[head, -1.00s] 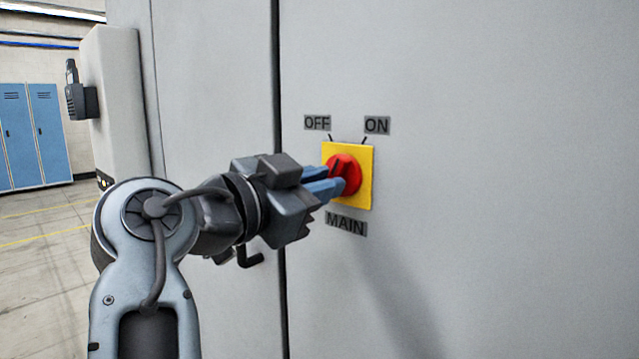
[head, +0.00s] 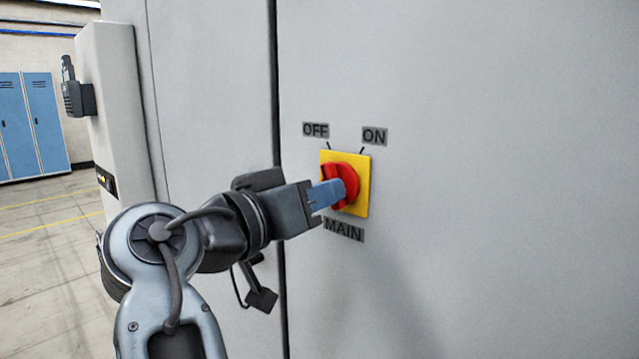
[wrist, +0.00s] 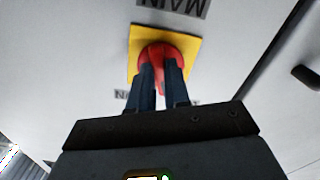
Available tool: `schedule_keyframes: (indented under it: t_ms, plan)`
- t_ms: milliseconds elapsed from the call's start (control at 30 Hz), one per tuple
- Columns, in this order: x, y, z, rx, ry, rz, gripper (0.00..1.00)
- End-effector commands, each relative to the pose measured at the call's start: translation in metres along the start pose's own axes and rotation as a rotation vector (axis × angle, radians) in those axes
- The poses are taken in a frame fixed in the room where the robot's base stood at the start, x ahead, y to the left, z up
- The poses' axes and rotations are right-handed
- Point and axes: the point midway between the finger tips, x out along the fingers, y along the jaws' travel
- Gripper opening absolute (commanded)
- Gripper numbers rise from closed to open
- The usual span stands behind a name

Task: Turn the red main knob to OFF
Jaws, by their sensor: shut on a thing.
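The red main knob (head: 350,178) sits on a yellow square plate (head: 361,201) on the grey cabinet door, below the OFF label (head: 315,130) and the ON label (head: 374,136). The MAIN label (head: 343,230) is under the plate. My gripper (head: 335,190) reaches in from the left with its blue fingers at the knob. In the wrist view the two fingers (wrist: 160,85) are shut on the knob's red grip (wrist: 161,72), one on each side. A dark line on the knob's upper left leans toward the OFF side. The fingers hide part of the knob.
A dark vertical door seam (head: 277,100) runs left of the knob. A dark handle (wrist: 306,79) shows at the right of the wrist view. Blue lockers (head: 30,125) stand far back at the left. The door right of the plate is bare.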

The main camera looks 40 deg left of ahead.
Motion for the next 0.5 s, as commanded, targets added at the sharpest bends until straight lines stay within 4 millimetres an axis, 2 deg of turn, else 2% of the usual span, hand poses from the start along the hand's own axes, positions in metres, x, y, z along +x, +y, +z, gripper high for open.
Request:
schedule_keyframes:
  t_ms: [200,500]
  plan:
    - [-0.0002,0.0006,-0.0010,-0.106,-0.001,-0.001,0.00]
    - [-0.0004,0.0003,-0.0002,-0.165,-0.001,-0.001,0.00]
